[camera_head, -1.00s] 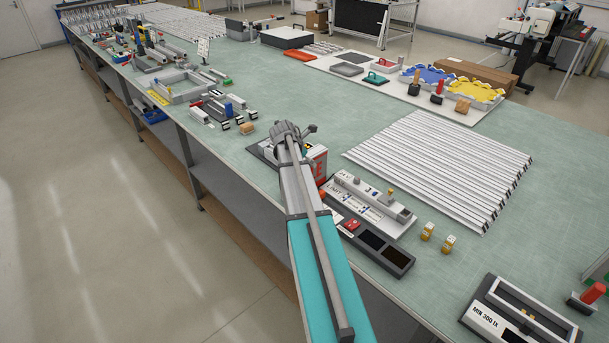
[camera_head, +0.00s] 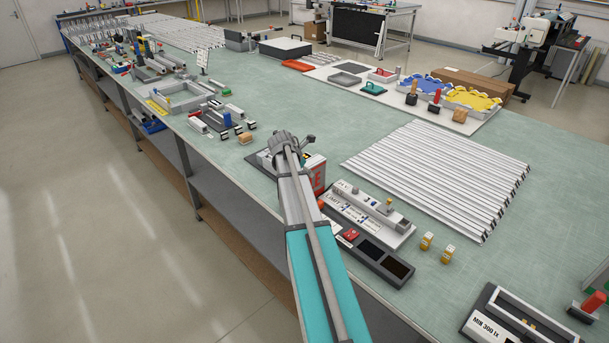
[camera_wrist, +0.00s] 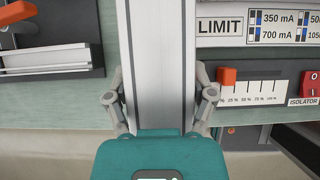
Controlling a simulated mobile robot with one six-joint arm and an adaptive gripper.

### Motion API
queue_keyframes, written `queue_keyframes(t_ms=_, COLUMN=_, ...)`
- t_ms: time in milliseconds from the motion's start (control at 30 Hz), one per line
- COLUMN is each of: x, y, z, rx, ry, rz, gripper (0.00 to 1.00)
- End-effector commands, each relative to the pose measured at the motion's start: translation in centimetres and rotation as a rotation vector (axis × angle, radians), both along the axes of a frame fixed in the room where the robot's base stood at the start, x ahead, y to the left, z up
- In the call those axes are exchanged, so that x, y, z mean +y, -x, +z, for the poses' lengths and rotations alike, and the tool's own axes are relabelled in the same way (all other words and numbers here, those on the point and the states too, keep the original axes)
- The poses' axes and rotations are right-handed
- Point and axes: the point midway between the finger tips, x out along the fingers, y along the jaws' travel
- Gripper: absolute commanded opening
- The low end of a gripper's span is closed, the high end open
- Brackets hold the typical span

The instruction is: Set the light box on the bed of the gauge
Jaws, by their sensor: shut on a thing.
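The light box (camera_head: 314,177) is a slim white box with a red letter on its side. It stands upright beside the end of my arm, over the near edge of the bench. In the wrist view its pale metal edge (camera_wrist: 158,65) runs between my gripper's two fingers (camera_wrist: 159,98), which are shut on it.
A LIMIT panel unit (camera_head: 402,224) with switches stands just right of the light box. White strips (camera_head: 440,180) cover the bench behind. A red-handled stamp (camera_head: 592,303) stands right of the gauge.

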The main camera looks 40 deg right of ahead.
Motion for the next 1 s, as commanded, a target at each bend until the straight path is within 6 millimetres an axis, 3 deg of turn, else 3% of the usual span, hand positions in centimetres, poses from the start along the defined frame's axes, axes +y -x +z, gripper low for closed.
queue_keyframes(t_ms=567, x=0.0, y=0.0, z=3.6, rx=0.001, ry=0.000, rz=0.001, gripper=0.10)
queue_keyframes(t_ms=1000, x=2.5, y=3.4, z=8.4, rx=0.001, ry=0.000, rz=0.001, gripper=0.10)
